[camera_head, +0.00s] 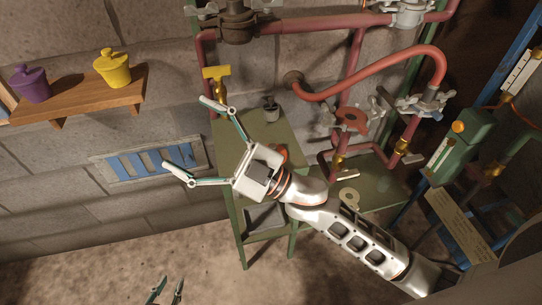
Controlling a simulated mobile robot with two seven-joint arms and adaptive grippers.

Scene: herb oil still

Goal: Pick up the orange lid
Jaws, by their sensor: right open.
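An orange-red rounded piece (282,152) shows on the green table behind my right gripper's body. It is mostly hidden, so I cannot tell whether it is the orange lid. My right gripper (186,132) is open and empty, its fingers spread toward the left, past the table's left edge. My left gripper (172,280) shows only its two fingertips at the bottom edge, apart with nothing visible between them.
The green table (270,128) holds a small grey pot (271,110). Red pipes (375,83) with clamps and an orange-red disc (352,118) crowd the right. A wall shelf (85,98) bears a purple pot (30,85) and a yellow pot (112,69).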

